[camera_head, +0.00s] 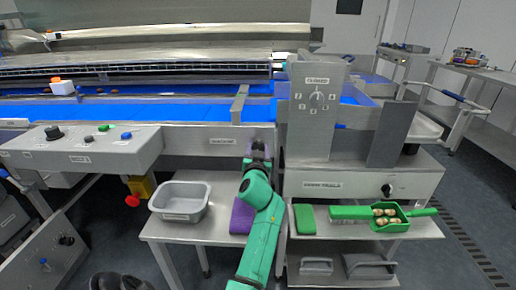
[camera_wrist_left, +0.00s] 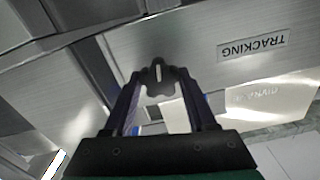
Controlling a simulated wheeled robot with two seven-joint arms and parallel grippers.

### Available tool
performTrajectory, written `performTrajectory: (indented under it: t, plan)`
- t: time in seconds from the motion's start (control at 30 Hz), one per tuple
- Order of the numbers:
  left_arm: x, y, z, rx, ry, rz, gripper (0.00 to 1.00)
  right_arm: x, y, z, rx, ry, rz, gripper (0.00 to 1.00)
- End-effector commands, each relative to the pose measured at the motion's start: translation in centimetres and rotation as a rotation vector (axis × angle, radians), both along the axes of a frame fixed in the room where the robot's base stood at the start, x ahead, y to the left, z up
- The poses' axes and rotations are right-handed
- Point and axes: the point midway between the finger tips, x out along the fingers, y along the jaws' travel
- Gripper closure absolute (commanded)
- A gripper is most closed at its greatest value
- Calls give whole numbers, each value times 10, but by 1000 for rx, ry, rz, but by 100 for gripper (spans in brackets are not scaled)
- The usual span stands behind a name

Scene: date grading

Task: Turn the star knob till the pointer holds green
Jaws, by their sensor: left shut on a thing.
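The star knob (camera_wrist_left: 158,76) is dark and lobed, with a pale line on its face. It sits on the grey metal side of the belt machine, beside the TRACKING label (camera_wrist_left: 253,46), which reads upside down in the left wrist view. My left gripper (camera_wrist_left: 159,88) has its two fingers on either side of the knob and is shut on it. In the head view the left gripper (camera_head: 258,152) reaches up to the machine's front and mostly hides the knob. I cannot make out a pointer with a green zone in either view. My right gripper is not in view.
A grey tub (camera_head: 180,201) and a purple cloth (camera_head: 241,216) lie on the low table left of my arm. A green scoop tray (camera_head: 370,212) of dates is on the right shelf. A control box (camera_head: 90,150) juts out at left. A dial panel (camera_head: 317,115) stands right.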

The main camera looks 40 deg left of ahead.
Motion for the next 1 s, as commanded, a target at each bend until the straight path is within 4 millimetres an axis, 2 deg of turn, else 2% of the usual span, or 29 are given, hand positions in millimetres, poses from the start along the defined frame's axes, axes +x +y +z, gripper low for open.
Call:
performTrajectory:
  t: [0.3, 0.57, 0.6, 0.63, 0.67, 1.0]
  plan:
    - [0, 0, 0, 268, 203, 1, 99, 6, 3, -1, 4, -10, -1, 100]
    - [0, 0, -1, 277, 212, 1, 99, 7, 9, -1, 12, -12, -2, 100]
    - [0, 0, -1, 277, 212, 1, 32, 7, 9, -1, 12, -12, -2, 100]
    - [0, 0, -1, 277, 212, 1, 20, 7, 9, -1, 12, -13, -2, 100]
    - [0, 0, -1, 277, 211, 1, 13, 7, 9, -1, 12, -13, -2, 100]
    - [0, 0, 0, 276, 211, 1, 13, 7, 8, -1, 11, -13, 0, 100]
